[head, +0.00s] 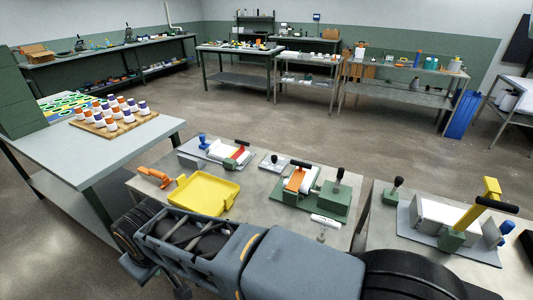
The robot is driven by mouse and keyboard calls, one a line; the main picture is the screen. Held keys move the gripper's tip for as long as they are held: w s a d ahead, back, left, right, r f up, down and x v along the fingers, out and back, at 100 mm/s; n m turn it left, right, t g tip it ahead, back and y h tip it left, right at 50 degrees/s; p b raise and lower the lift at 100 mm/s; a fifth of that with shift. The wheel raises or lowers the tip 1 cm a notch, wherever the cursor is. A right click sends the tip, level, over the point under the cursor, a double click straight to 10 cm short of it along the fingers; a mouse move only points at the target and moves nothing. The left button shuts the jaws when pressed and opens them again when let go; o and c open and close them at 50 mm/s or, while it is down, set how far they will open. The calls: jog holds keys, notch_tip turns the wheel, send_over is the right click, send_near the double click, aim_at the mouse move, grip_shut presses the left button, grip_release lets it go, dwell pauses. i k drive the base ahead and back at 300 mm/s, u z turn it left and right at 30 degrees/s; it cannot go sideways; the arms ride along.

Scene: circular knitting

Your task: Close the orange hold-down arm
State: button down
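On the middle table, a green fixture (325,200) holds a white block. An orange arm (295,180) lies over or just above the white block, with a black handle (301,164) at its far end. I cannot tell from this view whether the arm is fully down or slightly raised. A black-knobbed lever (338,177) stands upright on the fixture's right side. A separate orange piece (155,177) lies at the table's left end. My gripper is not in view; only my grey body shows along the bottom.
A yellow tray (204,192) sits left of the green fixture. A fixture with a red arm (238,153) is behind it. A white-topped handle (325,221) stands near the front edge. A fixture with a raised yellow arm (474,214) is on the right table. Open floor lies behind.

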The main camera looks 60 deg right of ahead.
aim_at(298, 178)
jog(key=i, duration=1.2)
jog(key=z, duration=2.65)
